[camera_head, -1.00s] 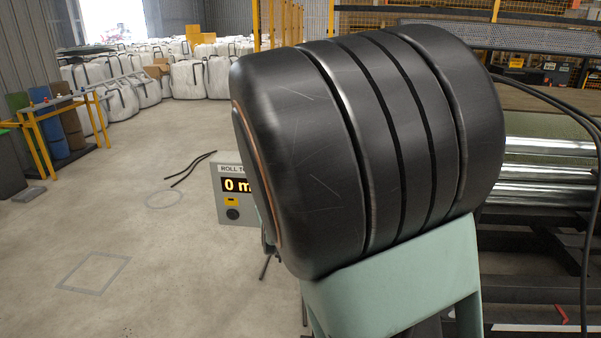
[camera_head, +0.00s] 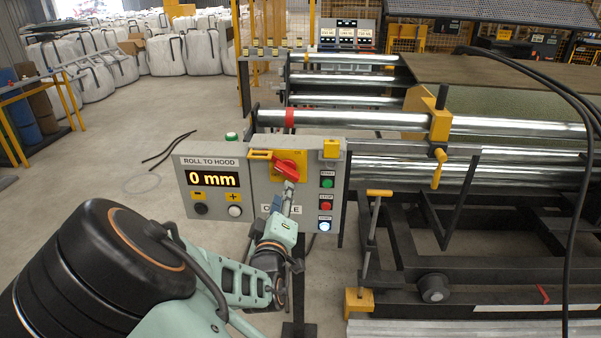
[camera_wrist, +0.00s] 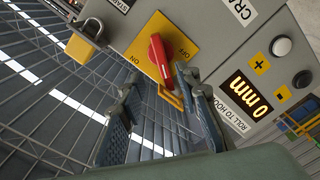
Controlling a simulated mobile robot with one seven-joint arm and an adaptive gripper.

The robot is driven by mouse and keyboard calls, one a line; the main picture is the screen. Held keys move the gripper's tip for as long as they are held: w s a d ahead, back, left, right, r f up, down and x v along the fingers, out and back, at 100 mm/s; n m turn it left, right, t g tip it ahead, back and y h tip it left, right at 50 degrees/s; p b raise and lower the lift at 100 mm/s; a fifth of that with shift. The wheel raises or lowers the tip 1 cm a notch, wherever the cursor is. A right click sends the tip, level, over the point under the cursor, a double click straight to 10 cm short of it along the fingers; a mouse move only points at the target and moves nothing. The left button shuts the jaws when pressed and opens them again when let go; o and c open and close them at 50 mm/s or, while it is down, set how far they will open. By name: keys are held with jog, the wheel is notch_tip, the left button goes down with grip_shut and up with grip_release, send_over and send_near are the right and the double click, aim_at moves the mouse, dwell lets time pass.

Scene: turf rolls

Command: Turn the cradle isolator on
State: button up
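The cradle isolator is a red rotary handle (camera_head: 286,168) on a yellow plate (camera_head: 300,158), on a grey control box (camera_head: 262,190). In the wrist view the red handle (camera_wrist: 158,55) lies between the ON and OFF labels of its yellow plate (camera_wrist: 185,42). My gripper (camera_head: 290,190) is at the handle's lower end in the head view. In the wrist view its two dark fingers (camera_wrist: 160,88) are apart, with the handle's free end in the gap between their tips. I cannot tell whether either finger touches the handle.
A padlock (camera_wrist: 82,50) hangs beside the isolator plate. The box also has a lit "0 mm" display (camera_head: 213,179), a white button (camera_head: 235,211), and green and red buttons (camera_head: 327,204) close by. A roller frame (camera_head: 420,123) stands right; open floor (camera_head: 120,180) lies left.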

aim_at(286, 175)
jog(key=w, duration=1)
jog(key=shift+w+d+p, duration=0.1)
jog(key=shift+w+p, duration=0.05)
jog(key=shift+p, duration=0.15)
grip_shut()
